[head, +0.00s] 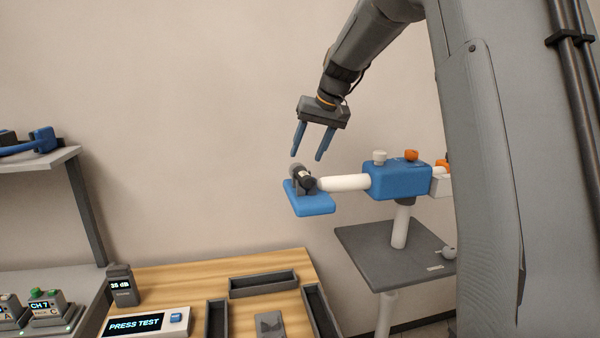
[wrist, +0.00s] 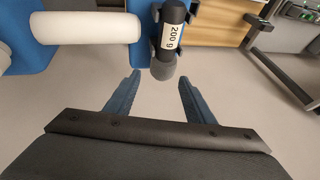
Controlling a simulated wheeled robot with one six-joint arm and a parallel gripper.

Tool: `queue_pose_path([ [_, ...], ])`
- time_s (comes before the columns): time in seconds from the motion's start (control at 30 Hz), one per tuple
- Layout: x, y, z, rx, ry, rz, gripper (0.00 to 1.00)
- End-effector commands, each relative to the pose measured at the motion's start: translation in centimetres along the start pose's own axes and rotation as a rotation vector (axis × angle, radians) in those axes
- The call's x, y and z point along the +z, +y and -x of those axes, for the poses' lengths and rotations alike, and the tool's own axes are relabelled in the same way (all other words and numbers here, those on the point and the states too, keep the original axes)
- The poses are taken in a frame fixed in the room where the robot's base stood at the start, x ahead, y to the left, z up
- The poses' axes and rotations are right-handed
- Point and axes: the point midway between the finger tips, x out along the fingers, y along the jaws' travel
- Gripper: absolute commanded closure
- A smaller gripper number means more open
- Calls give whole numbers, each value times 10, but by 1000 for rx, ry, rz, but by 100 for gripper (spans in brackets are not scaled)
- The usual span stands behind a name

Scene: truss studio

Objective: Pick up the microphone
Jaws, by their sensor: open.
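The microphone (head: 304,179) appears as a dark piece with a grey rounded end, resting on a small blue plate (head: 318,207). In the wrist view the microphone (wrist: 172,38) is a dark cylinder with a white "200 g" label and a grey end pointing toward my gripper. Dark cradle pieces flank it on the blue plate. My gripper (head: 306,158) is open and empty, with its blue fingers pointing down just above the microphone. In the wrist view the tips of my gripper (wrist: 159,78) spread to either side of its grey end, apart from it.
A white tube (head: 343,183) joins the plate to a blue box (head: 398,180) with knobs, on a post above a grey stand (head: 375,247). A wooden table (head: 205,268) with dark trays stands below left. A shelf (head: 35,166) is at the far left.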

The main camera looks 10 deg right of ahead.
Motion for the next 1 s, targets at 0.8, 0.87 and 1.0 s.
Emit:
queue_pose_path([
  [0.8, -2, -2, -68, -3, -2, 6, 51],
  [0.87, -1, -2, -68, -3, -2, 6, 51],
  [1.0, -1, -2, -68, -3, -2, 6, 73],
])
